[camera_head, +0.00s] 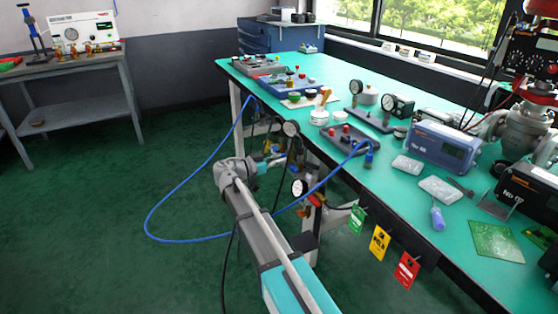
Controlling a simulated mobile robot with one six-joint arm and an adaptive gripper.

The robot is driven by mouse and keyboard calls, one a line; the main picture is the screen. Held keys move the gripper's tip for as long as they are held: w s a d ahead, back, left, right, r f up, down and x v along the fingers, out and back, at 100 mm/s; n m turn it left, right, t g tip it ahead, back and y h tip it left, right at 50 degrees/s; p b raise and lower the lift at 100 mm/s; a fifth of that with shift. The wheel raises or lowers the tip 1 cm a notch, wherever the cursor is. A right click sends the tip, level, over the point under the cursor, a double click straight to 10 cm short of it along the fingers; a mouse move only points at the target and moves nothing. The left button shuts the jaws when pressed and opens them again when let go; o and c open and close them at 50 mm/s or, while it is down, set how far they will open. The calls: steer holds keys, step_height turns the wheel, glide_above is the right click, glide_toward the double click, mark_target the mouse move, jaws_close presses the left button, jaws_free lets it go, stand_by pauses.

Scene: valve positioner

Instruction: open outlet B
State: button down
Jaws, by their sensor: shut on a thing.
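My gripper (281,158) is small in the head view, at the bench's front side below the table top. It is shut on a small part among the valve fittings there; my own wrist and the fittings hide most of the grip. Brass-yellow fittings (272,147) sit just above it. A round gauge (291,128) is above and to the right of my gripper. A second gauge (299,187) is below and to the right, with a red-handled valve (316,200) beside it. I cannot read any label that marks outlet B, nor tell its handle's angle.
A blue hose (152,208) loops over the floor and behind my arm up to the bench. The green bench top (395,205) carries gauges, trays and a blue-grey device (443,146). Green, yellow and red tags (380,242) hang from its edge. The floor at left is clear.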

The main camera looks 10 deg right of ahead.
stand_by(0.3)
steer(key=c, duration=0.7)
jaws_free()
steer(key=shift+a, duration=0.15)
steer(key=v, duration=1.1)
steer(key=shift+s+a, duration=0.15)
steer(key=shift+a, duration=0.2)
